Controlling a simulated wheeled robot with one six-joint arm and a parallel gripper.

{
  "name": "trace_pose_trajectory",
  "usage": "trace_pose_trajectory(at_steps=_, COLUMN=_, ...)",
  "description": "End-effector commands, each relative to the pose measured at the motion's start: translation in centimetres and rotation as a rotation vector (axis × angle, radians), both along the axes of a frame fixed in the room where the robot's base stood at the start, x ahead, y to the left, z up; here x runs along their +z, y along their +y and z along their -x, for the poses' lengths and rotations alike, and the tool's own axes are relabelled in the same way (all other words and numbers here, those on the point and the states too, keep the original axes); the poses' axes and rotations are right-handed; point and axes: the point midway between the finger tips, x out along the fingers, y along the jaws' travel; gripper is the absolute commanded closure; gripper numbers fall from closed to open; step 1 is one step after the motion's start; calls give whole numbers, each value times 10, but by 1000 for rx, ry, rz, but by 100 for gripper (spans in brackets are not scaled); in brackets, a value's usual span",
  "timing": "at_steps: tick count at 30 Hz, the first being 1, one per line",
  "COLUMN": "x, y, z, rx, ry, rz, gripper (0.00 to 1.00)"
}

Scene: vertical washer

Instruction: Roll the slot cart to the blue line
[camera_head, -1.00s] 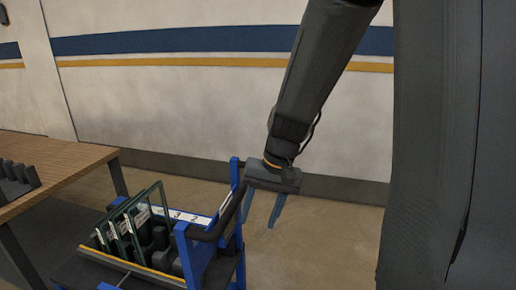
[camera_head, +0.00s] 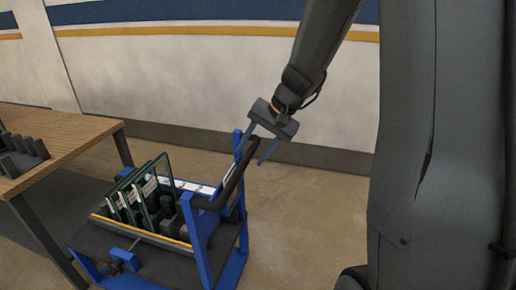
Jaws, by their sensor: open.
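The slot cart has a blue frame (camera_head: 199,245), a dark lower deck and a black bar handle (camera_head: 233,184) on its right side. Its slotted rack (camera_head: 145,233) holds several upright glass panes (camera_head: 150,196) with white labels. My gripper (camera_head: 250,157) is open, pointing down at the far upper end of the handle. Its left finger overlaps the handle end and blue post in the picture; its right finger is just right of the bar. I cannot tell whether the bar lies between the fingers. No blue line shows on the floor.
A wooden table (camera_head: 60,146) with dark slotted blocks (camera_head: 22,158) stands at the left, close to the cart. Behind is a pale wall (camera_head: 170,85) with blue and yellow stripes and a grey base strip. Bare floor (camera_head: 310,215) lies right of the cart.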

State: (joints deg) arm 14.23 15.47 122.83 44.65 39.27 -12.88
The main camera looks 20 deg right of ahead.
Motion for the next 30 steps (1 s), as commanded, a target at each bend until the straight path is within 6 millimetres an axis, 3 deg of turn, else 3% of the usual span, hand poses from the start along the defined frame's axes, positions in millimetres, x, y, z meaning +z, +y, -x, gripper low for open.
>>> trace_pose_trajectory(at_steps=6, x=-29, y=12, z=-8, rx=1, ry=2, rz=-2, gripper=53)
trace_pose_trajectory(at_steps=15, x=-55, y=24, z=-17, rx=1, ry=1, rz=-1, gripper=53)
trace_pose_trajectory(at_steps=30, x=-62, y=28, z=-20, rx=0, ry=1, rz=-1, gripper=53)
